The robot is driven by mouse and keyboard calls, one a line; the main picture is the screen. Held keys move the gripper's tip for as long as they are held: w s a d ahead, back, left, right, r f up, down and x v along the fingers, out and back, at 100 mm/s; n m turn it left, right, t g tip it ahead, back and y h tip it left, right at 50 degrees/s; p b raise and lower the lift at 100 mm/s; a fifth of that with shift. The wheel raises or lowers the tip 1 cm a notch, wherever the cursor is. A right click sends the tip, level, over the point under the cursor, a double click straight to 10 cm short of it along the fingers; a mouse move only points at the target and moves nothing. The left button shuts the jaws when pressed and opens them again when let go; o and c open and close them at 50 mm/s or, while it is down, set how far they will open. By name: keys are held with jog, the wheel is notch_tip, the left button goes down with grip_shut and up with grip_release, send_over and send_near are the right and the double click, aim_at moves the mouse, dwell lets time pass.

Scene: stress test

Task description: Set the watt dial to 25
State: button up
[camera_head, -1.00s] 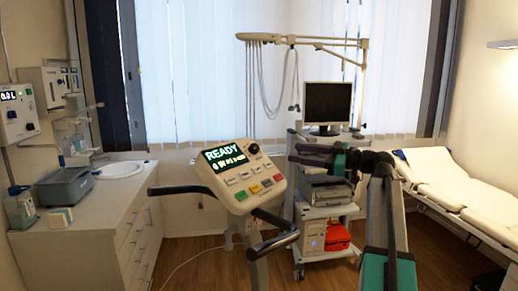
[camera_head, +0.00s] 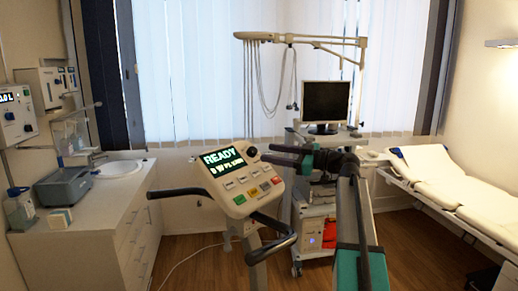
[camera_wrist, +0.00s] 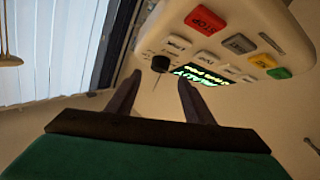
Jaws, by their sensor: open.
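The ergometer console (camera_head: 233,204) is pale, with a lit screen (camera_head: 222,160) showing READY above a smaller line that seems to begin with 0 W. Its round black dial (camera_head: 251,151) sits at the console's top right corner. My gripper (camera_head: 268,154) reaches in from the right, its tips close beside the dial. In the wrist view my gripper (camera_wrist: 158,84) is open, and the dial (camera_wrist: 160,63) shows between and just beyond the two fingertips. Nothing is held. I cannot tell whether a finger touches the dial. Its pointer setting is too small to read.
Several coloured and white buttons (camera_head: 253,191) lie below the screen. Black handlebars (camera_head: 280,243) curve out around the console. A cart with a monitor (camera_head: 326,101) stands behind my arm. A bed (camera_head: 450,185) is at the right and a counter (camera_head: 90,215) at the left.

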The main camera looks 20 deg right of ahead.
aim_at(254, 151)
jog(key=shift+p+x, duration=0.85)
jog(key=shift+x, duration=1.8)
jog(key=c, duration=1)
jog(key=shift+c, duration=0.2)
